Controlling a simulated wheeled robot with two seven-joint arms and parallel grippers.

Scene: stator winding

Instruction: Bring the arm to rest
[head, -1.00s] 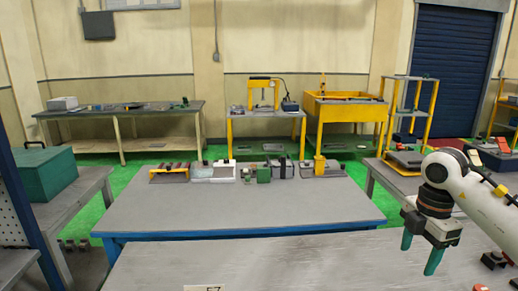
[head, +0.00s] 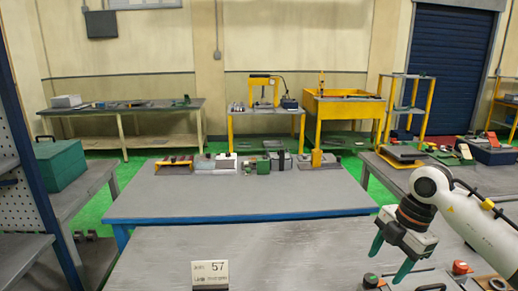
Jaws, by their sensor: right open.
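My right arm comes in from the right in the head view, white with a dark wrist. Its gripper (head: 389,259) has two green fingers that point down and stand apart. It is open, with nothing between the fingers. It hangs above the right part of the near grey table (head: 290,255), close to some small parts there. My left gripper is not in view.
A blue-edged table (head: 240,197) with several devices stands beyond. A green box (head: 60,165) sits on the left bench. The near table's middle is clear.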

